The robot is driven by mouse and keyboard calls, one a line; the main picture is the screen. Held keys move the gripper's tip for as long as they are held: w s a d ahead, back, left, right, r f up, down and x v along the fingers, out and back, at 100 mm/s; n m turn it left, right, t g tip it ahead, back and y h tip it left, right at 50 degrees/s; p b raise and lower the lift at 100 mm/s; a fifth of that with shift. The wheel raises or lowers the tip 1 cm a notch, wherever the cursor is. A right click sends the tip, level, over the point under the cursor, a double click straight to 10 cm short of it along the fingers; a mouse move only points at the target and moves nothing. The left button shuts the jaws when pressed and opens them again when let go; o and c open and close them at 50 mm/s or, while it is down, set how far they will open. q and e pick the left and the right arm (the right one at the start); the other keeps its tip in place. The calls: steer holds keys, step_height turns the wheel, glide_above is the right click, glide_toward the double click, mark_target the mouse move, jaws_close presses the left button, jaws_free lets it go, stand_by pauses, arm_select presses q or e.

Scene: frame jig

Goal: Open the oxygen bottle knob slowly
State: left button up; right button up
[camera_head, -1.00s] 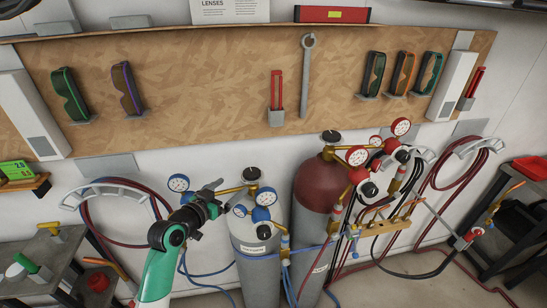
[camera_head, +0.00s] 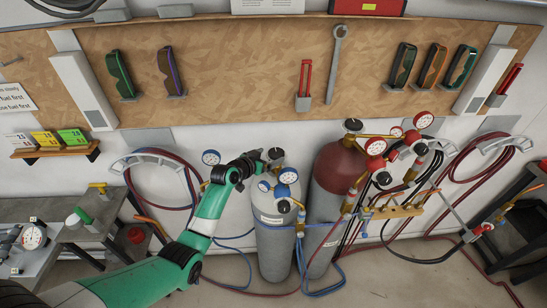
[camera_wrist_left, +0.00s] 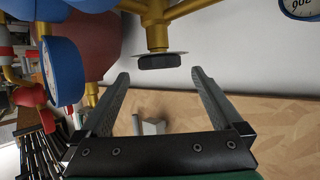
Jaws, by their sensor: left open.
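The oxygen bottle (camera_head: 274,240) is a grey cylinder with a white label, standing upright left of a red-topped cylinder. Its dark knob (camera_head: 276,153) sits on top of the brass valve. My left gripper (camera_head: 262,162) is at the bottle's top, just left of the knob, and partly blends with it in the head view. In the left wrist view the gripper (camera_wrist_left: 160,76) is open and empty. The black knob (camera_wrist_left: 158,62) on its brass stem is centred just beyond the fingertips. My right gripper is in neither view.
The red-topped cylinder (camera_head: 338,170) stands close on the right. Hoses (camera_head: 165,185) hang on the wall. A grey cart (camera_head: 75,235) is at the left.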

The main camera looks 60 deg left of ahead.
mark_target(275, 154)
arm_select(q)
steer(key=shift+b+x, duration=0.4)
steer(key=shift+x, duration=1.25)
steer(key=c, duration=1.3)
steer(key=shift+o, duration=0.2)
steer(key=n+y+p, duration=0.1)
steer(key=p, duration=0.1)
steer(key=shift+d+r+g+p, duration=0.15)
steer(key=shift+g+p, duration=0.15)
steer(key=shift+g, duration=0.1)
steer(key=shift+w+n+y, duration=0.15)
steer(key=shift+n+y, duration=0.25)
steer(key=shift+f+n+g+y, duration=0.25)
steer(key=shift+n+g+y, duration=0.05)
steer(key=shift+g, duration=0.1)
steer(key=shift+n+g+y, duration=0.3)
